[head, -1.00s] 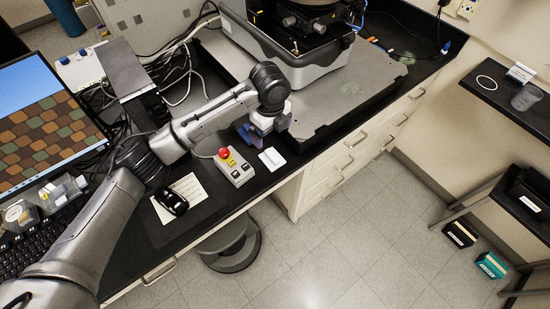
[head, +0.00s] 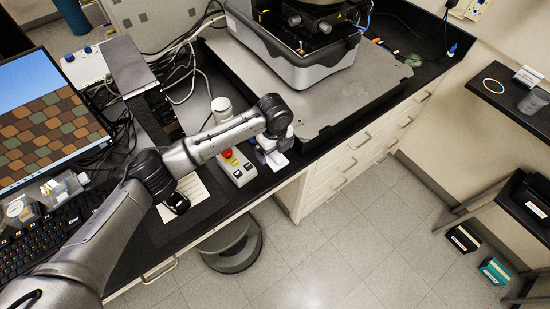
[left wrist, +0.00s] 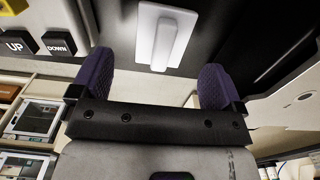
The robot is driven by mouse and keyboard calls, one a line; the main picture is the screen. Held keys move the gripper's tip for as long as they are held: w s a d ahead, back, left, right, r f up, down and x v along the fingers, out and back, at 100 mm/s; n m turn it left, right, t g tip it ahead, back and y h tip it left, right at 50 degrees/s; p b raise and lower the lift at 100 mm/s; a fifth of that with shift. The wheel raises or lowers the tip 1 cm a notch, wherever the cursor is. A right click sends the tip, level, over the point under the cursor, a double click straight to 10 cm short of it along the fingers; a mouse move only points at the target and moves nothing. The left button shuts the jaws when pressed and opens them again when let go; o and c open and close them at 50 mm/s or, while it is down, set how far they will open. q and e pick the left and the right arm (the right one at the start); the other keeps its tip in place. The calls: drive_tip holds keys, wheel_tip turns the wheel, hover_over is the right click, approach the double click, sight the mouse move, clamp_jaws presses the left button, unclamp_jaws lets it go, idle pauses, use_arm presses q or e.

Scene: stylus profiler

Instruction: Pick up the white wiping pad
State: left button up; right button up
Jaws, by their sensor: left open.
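The white wiping pad (head: 280,163) lies on the black bench top in front of the grey instrument base, partly hidden by my left gripper in the head view. In the left wrist view the pad (left wrist: 165,38) is a white rectangle with a raised ridge along its middle. My left gripper (left wrist: 156,65) is open, its two purple-padded fingers set wide apart, with the pad showing between and beyond them. Nothing is held. In the head view the left gripper (head: 268,156) is over or right beside the pad; its fingertips are hard to make out. My right gripper is not in view.
A control box (head: 238,168) with a red button stands left of the pad; its UP and DOWN keys (left wrist: 36,43) show in the wrist view. The instrument base (head: 345,95) rises behind.

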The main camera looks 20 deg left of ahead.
sight(275, 155)
use_arm(q)
drive_tip(key=shift+w+f, duration=0.1)
drive_tip(key=shift+f, duration=2)
drive_tip(key=shift+c, duration=0.2)
drive_tip(key=c, duration=1)
drive_tip(key=shift+o, duration=0.2)
drive_tip(key=shift+r, duration=0.1)
wheel_tip(275, 155, up, 4)
drive_tip(key=shift+r, duration=0.25)
drive_tip(key=s+d+r, duration=0.3)
drive_tip(key=d+r, duration=0.3)
drive_tip(key=d, duration=0.5)
drive_tip(key=shift+d+r+p, duration=0.15)
drive_tip(key=shift+r+p, duration=0.05)
drive_tip(key=shift+p, duration=0.2)
